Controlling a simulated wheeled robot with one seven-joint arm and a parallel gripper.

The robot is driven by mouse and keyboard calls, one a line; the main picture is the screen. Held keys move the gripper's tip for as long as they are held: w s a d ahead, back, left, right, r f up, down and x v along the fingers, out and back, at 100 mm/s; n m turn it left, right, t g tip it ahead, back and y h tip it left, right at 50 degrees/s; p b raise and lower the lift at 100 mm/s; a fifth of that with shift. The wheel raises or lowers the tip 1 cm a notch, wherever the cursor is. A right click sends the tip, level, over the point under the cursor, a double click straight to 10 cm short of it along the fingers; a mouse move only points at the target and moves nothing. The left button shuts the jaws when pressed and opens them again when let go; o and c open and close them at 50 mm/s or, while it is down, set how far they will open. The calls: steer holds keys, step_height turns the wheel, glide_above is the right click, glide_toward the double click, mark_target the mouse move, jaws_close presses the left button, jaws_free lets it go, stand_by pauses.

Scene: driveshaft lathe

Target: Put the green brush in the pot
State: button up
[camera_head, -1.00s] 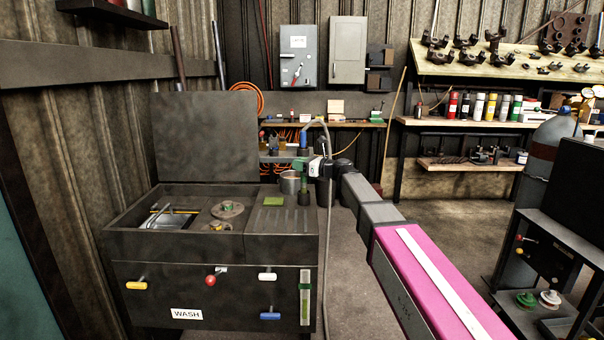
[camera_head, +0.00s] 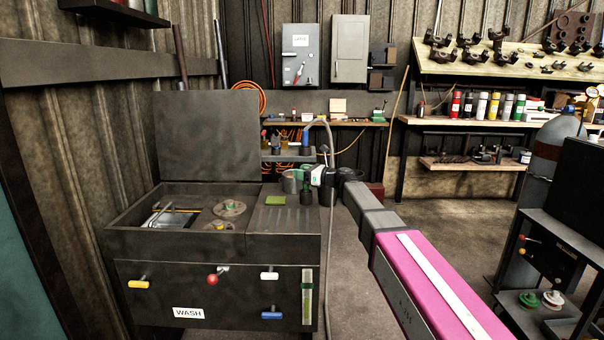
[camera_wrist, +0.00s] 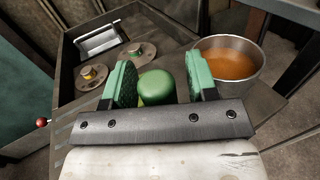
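The green brush shows in the wrist view as a rounded green top (camera_wrist: 156,88) between my fingers. The metal pot (camera_wrist: 231,65) holds orange-brown liquid and stands just right of my gripper in the wrist view. In the head view the pot (camera_head: 289,184) is partly hidden.
The wash station (camera_head: 215,280) has an open basin with a tray (camera_wrist: 100,38) and two round discs. A grey hose (camera_head: 328,230) hangs close beside my gripper. A back shelf (camera_head: 288,155) stands behind.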

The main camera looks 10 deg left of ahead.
steer(key=v, duration=1.2)
steer(key=s+d+f+n+g+h, duration=0.1)
steer(key=s+d+f+n+h, duration=0.3)
steer(key=f, duration=0.4)
steer(key=s+d+f+n+h, duration=0.2)
steer(key=s+d+f+n, duration=0.1)
steer(key=d+f, duration=0.45)
steer(key=s+d+f+n+g+h, duration=0.1)
steer(key=s+d+f+n+h, duration=0.3)
steer(key=f, duration=0.5)
steer(key=s+d+f+n+g+h, duration=0.1)
steer(key=s+d+f+n+h, duration=0.2)
steer(key=d, duration=0.6)
steer(key=s+d+f+n+g+h, duration=0.1)
steer(key=s+d+f+n+h, duration=0.3)
steer(key=s+d+f+n, duration=0.2)
steer(key=s+d+f, duration=0.2)
steer(key=d, duration=0.2)
steer(key=shift+s+n+h, duration=0.25)
steer(key=shift+n+h, duration=0.05)
steer(key=shift+n, duration=0.1)
